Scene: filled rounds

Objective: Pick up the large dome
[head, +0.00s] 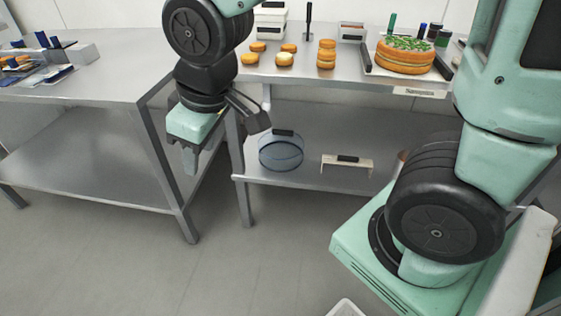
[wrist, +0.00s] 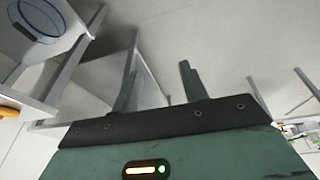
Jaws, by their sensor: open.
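The large dome (head: 281,153) is a clear bluish round cover with a dark handle on top. It stands on the lower shelf of the right-hand steel table, near its left end. It also shows in the wrist view (wrist: 37,20), cut off at the top left corner. My gripper (head: 187,158) hangs fingers down in front of the gap between the two tables, to the left of the dome and apart from it. In the wrist view my gripper (wrist: 158,80) has its two fingers spread with nothing between them.
A small white stand (head: 347,164) with a dark handle sits right of the dome on the lower shelf (head: 305,178). The tabletop above carries buns and a large garnished round (head: 405,57). The left table (head: 95,85) and its legs stand close to my gripper.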

